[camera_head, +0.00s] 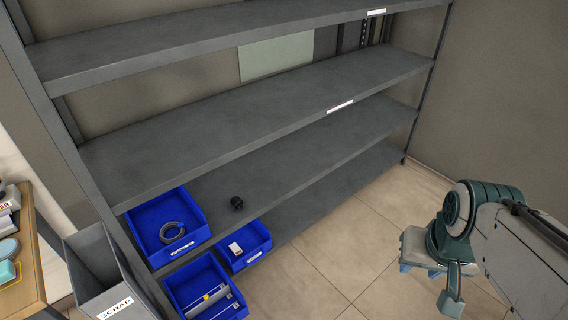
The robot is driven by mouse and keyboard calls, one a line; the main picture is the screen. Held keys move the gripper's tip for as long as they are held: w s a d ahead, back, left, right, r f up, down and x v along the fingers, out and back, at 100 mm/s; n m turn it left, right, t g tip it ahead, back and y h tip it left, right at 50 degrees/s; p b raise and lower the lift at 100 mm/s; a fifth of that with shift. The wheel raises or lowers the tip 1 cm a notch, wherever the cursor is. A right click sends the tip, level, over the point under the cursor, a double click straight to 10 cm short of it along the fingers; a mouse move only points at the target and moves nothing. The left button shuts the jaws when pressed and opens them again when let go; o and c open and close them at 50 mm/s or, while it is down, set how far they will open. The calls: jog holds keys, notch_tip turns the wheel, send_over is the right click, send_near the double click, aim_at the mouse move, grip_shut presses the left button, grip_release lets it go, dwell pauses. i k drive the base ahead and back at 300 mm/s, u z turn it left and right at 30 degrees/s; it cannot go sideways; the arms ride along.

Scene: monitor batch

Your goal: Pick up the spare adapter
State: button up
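A small black object (237,202) sits on a lower grey shelf, to the right of a blue bin; it may be the spare adapter, but it is too small to be sure. A small white item (235,248) lies in another blue bin (256,258) just below it. My arm reaches in from the right edge. My gripper (421,268) seems to be at its lower end, low over the floor and well to the right of the shelves. Its fingers are small and partly covered by the arm, so its opening is unclear.
A blue bin (140,228) holds a coiled grey cable (172,232). A lower blue bin (180,290) holds long pale parts. A grey scrap bin (85,285) and a wooden table (32,255) stand at left. Shelf boards overhang the lower levels. The tiled floor (340,245) is clear.

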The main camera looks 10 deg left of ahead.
aim_at(237, 201)
jog(key=i, duration=0.8)
jog(key=u, duration=1.05)
jog(key=i, duration=0.75)
jog(key=u, duration=0.75)
